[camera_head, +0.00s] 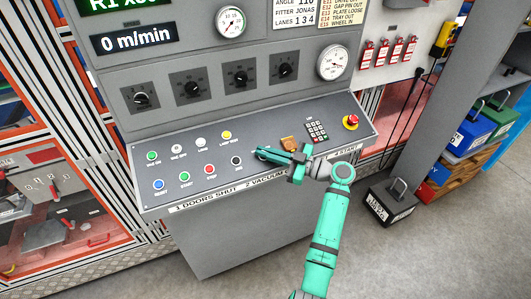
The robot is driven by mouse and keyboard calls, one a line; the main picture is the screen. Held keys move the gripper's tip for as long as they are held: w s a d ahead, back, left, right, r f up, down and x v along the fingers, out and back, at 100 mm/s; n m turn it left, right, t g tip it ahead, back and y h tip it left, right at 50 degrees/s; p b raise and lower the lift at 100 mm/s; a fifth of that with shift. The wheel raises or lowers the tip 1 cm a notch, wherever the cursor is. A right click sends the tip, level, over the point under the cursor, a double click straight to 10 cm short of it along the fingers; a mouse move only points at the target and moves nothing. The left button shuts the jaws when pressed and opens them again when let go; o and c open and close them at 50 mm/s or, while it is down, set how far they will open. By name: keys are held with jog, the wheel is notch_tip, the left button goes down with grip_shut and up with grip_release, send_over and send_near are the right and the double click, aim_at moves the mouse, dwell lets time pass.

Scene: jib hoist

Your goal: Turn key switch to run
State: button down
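My green arm reaches up from the lower right over the sloped grey control panel (212,192). My gripper (262,153) points left, low over the middle of the panel, to the right of the black button (236,160). I cannot tell whether its fingers are apart or closed, or whether they touch anything. I cannot make out a key switch for certain; one may be hidden under the gripper. A small orange-brown part (289,143) sits just behind the gripper, and its detail is too small to read.
Coloured buttons such as the red one (210,169) fill the panel's left side. A keypad (317,130) and a red emergency stop (351,121) are to the right. Black rotary knobs (192,89) line the upright face behind. A black weight (389,202) stands on the floor at right.

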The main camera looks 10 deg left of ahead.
jog(key=shift+f, duration=0.2)
jog(key=c, duration=2)
grip_release()
jog(key=shift+r, duration=0.1)
jog(key=shift+d, duration=0.4)
jog(key=v, duration=1)
jog(key=shift+s, duration=0.1)
